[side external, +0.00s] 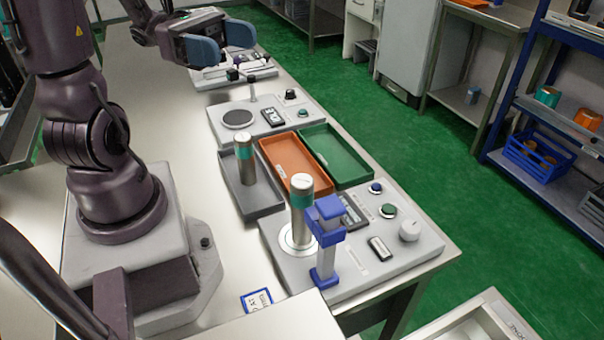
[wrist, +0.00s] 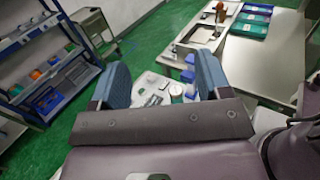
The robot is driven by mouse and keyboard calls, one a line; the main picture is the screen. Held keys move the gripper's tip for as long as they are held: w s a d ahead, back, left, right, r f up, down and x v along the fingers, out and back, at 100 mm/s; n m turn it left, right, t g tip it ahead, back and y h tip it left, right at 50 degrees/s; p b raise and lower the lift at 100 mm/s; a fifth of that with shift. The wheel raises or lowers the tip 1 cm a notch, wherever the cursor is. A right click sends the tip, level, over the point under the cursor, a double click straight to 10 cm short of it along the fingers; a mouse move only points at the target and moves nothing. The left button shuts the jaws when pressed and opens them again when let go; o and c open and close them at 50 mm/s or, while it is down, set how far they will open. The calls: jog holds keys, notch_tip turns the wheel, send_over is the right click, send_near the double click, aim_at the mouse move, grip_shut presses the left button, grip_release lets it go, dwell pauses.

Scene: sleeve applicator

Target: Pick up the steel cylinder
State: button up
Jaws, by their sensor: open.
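One steel cylinder (side external: 244,172) with a teal band near its top stands upright in the grey tray (side external: 268,205). A second steel cylinder (side external: 301,222), also teal-banded, stands upright on the round seat of the front applicator (side external: 350,268), beside its blue clamp-like post (side external: 328,228). My gripper (side external: 221,42), with blue finger pads, is open and empty. It is high at the back of the bench, well apart from both cylinders.
An orange tray (side external: 290,160) and a green tray (side external: 335,157) lie right of the grey one. A device with a black disc (side external: 237,118) stands behind them. Blue shelving (side external: 540,110) is at the right. The bench left of the trays is mostly clear.

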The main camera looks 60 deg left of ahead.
send_near(302, 219)
jog(key=a, duration=0.1)
jog(key=a+f, duration=0.1)
jog(key=a, duration=0.1)
jog(key=a+f, duration=0.1)
jog(key=shift+s+a+f, duration=0.15)
jog(key=shift+s+a, duration=0.05)
jog(key=shift+a, duration=0.05)
jog(key=shift+w+d+f, duration=0.1)
jog(key=shift+d+f, duration=0.05)
jog(key=x, duration=0.7)
jog(key=shift+w+d, duration=0.1)
jog(key=shift+s+x, duration=0.25)
jog(key=shift+x, duration=2.45)
jog(key=shift+d, duration=0.1)
grip_shut()
